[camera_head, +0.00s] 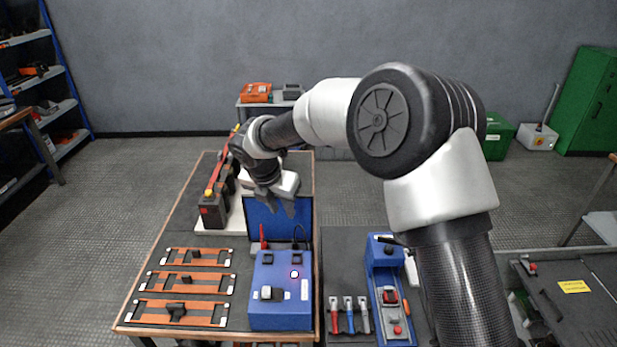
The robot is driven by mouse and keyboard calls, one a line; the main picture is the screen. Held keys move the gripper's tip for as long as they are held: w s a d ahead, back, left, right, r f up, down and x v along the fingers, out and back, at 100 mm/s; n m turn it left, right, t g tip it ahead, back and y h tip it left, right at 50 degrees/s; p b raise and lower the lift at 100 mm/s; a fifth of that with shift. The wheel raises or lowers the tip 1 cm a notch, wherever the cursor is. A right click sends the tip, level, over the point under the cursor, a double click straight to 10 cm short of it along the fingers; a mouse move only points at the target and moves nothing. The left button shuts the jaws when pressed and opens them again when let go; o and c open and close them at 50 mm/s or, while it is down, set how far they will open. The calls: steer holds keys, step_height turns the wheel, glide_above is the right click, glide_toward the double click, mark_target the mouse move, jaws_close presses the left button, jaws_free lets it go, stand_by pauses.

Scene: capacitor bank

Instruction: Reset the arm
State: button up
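My arm rises from the lower right, bends at a large dark joint and reaches left over the workbench. My gripper (281,208) hangs at its end, pointing down, in front of an upright blue panel (261,224). Its two dark fingers look apart, with nothing seen between them. It is above and behind a blue box (281,296) with a lit button and black parts on top. Whether the gripper touches the panel cannot be told from this view.
The workbench (190,236) holds a dark capacitor bank (213,208) and several orange frames (178,312). A second bench at right carries a blue device (389,300) and several coloured-handled tools (348,315). A grey cart (560,300) stands far right. Open floor (110,190) lies left.

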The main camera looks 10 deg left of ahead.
steer(key=s+d+r+m+h+p, duration=0.1)
steer(key=s+d+r+m+p, duration=0.25)
steer(key=d+r+m, duration=0.6)
steer(key=s+d+r+m+p, duration=0.2)
steer(key=s+d+r+m, duration=0.3)
steer(key=d+r, duration=0.8)
steer(key=s+d+r+m+p, duration=0.2)
steer(key=s+d+m, duration=0.4)
steer(key=s+m, duration=0.3)
steer(key=s+d+r+m+t+y+p, duration=0.1)
steer(key=s+d+r+m+p, duration=0.1)
steer(key=s+d+r+m, duration=0.2)
steer(key=s+d+m, duration=0.3)
steer(key=s+m, duration=0.3)
steer(key=m, duration=0.1)
steer(key=shift+d+y, duration=0.3)
steer(key=shift+a, duration=0.1)
